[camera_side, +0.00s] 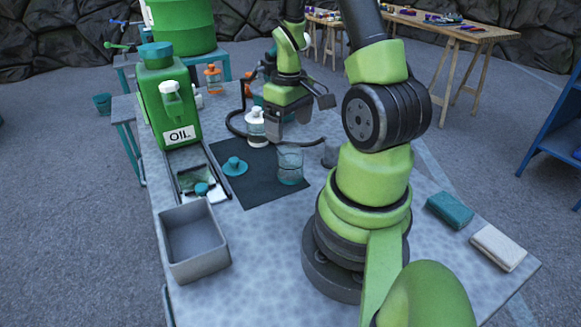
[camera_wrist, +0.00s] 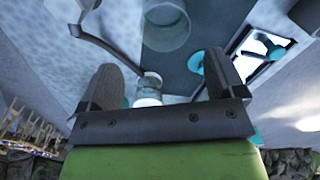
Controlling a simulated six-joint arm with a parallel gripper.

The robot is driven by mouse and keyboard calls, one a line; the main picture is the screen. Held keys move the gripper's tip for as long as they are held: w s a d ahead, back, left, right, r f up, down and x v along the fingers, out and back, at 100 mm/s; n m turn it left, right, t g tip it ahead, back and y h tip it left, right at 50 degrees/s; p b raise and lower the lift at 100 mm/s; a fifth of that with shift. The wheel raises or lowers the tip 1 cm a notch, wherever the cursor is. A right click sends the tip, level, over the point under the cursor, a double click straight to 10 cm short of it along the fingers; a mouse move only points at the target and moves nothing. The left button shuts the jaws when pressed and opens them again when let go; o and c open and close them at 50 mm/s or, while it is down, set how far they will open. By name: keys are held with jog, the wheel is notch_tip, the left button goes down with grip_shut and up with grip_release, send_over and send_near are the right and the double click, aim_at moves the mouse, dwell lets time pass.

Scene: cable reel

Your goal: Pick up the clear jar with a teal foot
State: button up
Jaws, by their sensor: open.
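The clear jar with a teal foot (camera_side: 290,165) stands upright on the dark mat (camera_side: 262,194) in the side view. In the wrist view the jar (camera_wrist: 166,27) shows at the top, beyond my fingertips. My gripper (camera_side: 289,122) is open above the table, behind the jar in the side view and apart from it. In the wrist view nothing is held between the fingers of my gripper (camera_wrist: 162,65). A white bottle (camera_wrist: 148,88) shows in the gap between them, and the same bottle (camera_side: 256,128) stands behind the mat.
A teal lid with a knob (camera_side: 235,167) lies on the mat's left side. A black cable (camera_side: 233,118) curves around the white bottle. A green oil can (camera_side: 167,105), a shallow tray (camera_side: 200,180) and an empty grey bin (camera_side: 194,242) line the left. A grey cup (camera_side: 330,155) stands right of the jar.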

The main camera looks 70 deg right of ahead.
aim_at(289, 163)
notch_tip(289, 163, down, 5)
jog(key=shift+s+r, duration=0.1)
jog(key=f, duration=0.2)
jog(key=a+f, duration=0.1)
jog(key=f, duration=0.1)
jog(key=shift+s, duration=0.1)
jog(key=shift+f, duration=0.7)
jog(key=c, duration=1.1)
jog(key=shift+d+r, duration=0.1)
jog(key=shift+r, duration=0.05)
